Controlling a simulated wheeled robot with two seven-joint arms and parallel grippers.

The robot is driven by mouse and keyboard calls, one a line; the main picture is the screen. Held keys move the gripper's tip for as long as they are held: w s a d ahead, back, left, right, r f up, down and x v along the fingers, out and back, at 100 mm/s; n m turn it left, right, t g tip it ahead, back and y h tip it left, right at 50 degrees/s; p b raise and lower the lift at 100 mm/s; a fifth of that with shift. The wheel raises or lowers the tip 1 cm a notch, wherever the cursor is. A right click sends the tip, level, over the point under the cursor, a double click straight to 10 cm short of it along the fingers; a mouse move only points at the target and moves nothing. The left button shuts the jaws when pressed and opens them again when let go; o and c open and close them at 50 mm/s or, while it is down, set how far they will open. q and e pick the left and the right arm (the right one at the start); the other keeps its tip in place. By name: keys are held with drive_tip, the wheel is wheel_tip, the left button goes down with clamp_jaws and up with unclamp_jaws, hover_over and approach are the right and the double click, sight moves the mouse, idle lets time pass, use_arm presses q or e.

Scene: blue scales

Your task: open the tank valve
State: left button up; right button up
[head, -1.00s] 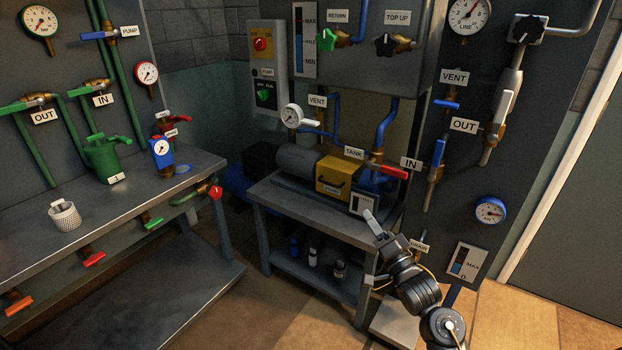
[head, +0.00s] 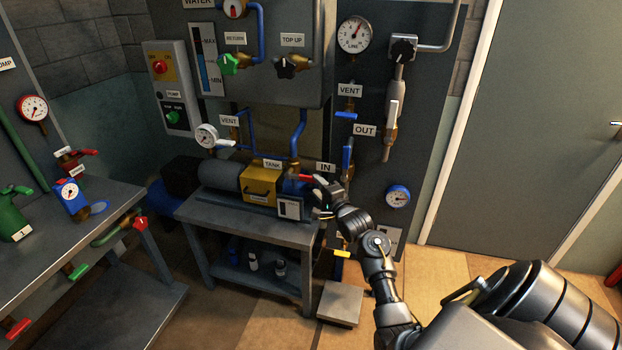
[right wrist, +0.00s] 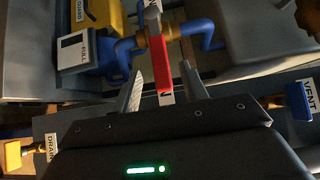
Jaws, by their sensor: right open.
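The tank valve's red lever (head: 305,177) sits right of the TANK label (head: 272,164), beside the yellow pump guard. My right gripper (head: 316,182) is at the lever's end and hides part of it. In the right wrist view the red lever (right wrist: 163,78) runs from a brass valve body (right wrist: 156,42) down between the two open fingers (right wrist: 161,70). A gap shows between the lever and the left finger; contact with the right finger cannot be told. My left gripper is not in view.
The yellow guard (head: 262,183) and a white-faced gauge box (head: 289,208) stand close by on the grey bench (head: 200,212). The IN label (head: 325,167) and blue pipes are just behind. A yellow drain lever (head: 342,253) is below. Open floor lies to the right.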

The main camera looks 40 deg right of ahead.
sight(313, 181)
drive_tip(key=shift+w+d, duration=0.25)
drive_tip(key=shift+w, duration=1.1)
drive_tip(key=shift+w+d, duration=0.2)
drive_tip(key=shift+w, duration=1.1)
clamp_jaws()
